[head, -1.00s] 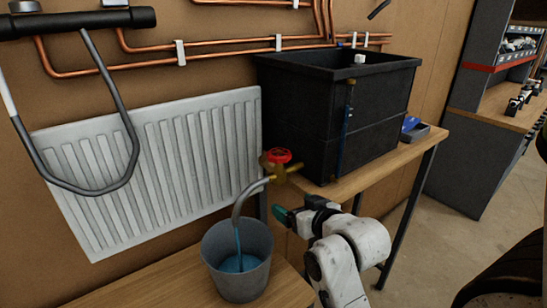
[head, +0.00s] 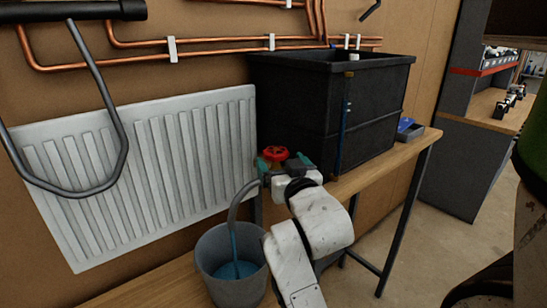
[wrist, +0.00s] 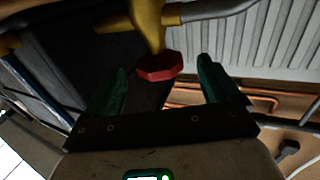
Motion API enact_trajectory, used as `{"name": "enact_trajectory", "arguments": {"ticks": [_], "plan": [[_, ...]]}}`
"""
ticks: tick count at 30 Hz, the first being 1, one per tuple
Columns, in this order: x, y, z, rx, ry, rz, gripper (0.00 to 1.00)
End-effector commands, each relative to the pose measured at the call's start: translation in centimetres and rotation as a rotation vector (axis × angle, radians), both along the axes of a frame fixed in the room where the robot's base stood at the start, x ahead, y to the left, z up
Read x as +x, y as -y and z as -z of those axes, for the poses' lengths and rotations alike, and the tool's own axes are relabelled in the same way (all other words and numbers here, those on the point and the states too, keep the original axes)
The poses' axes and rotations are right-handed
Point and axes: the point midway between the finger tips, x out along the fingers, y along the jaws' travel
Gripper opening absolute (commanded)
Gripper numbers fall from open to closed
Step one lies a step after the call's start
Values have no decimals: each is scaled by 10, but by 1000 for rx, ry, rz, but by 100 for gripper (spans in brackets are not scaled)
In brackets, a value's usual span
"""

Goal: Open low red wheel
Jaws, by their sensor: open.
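The low red wheel (head: 275,153) sits on a brass valve at the lower left front of the black tank. In the wrist view the red wheel (wrist: 159,66) is ahead of my gripper, between the lines of its two green fingers, with the brass valve body (wrist: 148,25) beyond it. My gripper (head: 280,164) is at the valve in the head view, its green fingertips on either side just below the wheel. In the wrist view my gripper (wrist: 163,80) is open and empty. I cannot tell whether a finger touches the wheel.
A grey bucket (head: 228,285) with blue liquid stands below a grey hose (head: 236,205). The black tank (head: 300,105) stands on a wooden bench (head: 395,160). A white radiator (head: 150,160) is on the wall at left, with copper pipes (head: 220,47) above. A blue-grey tray (head: 409,129) lies right of the tank.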

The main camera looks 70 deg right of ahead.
Motion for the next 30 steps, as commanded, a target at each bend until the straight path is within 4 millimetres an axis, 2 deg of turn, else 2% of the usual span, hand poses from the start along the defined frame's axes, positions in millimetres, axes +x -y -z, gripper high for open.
{"name": "enact_trajectory", "arguments": {"ticks": [3, 10, 15, 23, 30], "plan": [[13, 20, -5, 0, 0, 2, 89], [33, 46, -3, 1, -1, 2, 89], [39, 53, -2, 1, -1, 0, 89], [39, 54, -2, 1, 1, 0, 89], [39, 54, -2, 1, -1, 0, 69]]}}
